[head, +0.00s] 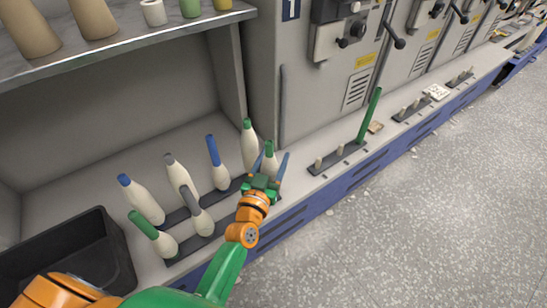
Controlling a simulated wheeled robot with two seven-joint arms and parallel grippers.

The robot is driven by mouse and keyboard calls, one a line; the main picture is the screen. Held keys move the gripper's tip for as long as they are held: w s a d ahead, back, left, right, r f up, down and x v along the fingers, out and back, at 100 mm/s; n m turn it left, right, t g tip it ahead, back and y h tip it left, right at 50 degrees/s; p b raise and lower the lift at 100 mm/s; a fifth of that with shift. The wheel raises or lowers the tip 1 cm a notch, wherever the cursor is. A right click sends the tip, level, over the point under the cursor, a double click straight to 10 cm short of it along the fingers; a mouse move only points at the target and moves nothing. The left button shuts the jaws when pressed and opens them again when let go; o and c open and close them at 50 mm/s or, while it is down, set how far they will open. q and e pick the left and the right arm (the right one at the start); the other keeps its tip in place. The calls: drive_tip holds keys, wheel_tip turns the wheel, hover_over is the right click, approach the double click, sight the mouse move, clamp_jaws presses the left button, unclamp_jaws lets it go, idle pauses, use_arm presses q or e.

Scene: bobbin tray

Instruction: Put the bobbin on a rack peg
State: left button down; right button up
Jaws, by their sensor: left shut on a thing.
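My left gripper (270,165) is at the right end of the row of bobbins, its two blue fingers on either side of a cream bobbin with a green top (269,153). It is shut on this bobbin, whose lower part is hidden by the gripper. Several other cream bobbins stand or lean to the left, with blue, grey and green tops, on dark peg racks (203,240). Another green-topped bobbin (249,146) stands just left of the held one. To the right, a dark rack (337,160) has short pale pegs and a tall green rod (369,115). My right gripper is not in view.
A black bin (118,252) stands at the lower left. A metal shelf (125,46) with cones and small cups overhangs the left side. Grey machine cabinets (300,110) rise behind the ledge. More small peg racks (412,110) lie along the ledge. The speckled floor (430,220) is clear.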

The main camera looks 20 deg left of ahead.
use_arm(q)
drive_tip(key=shift+f+b, duration=0.4)
drive_tip(key=shift+f, duration=0.15)
drive_tip(key=shift+c, duration=2.3)
unclamp_jaws()
drive_tip(key=s+p, duration=0.4)
drive_tip(key=s, duration=0.7)
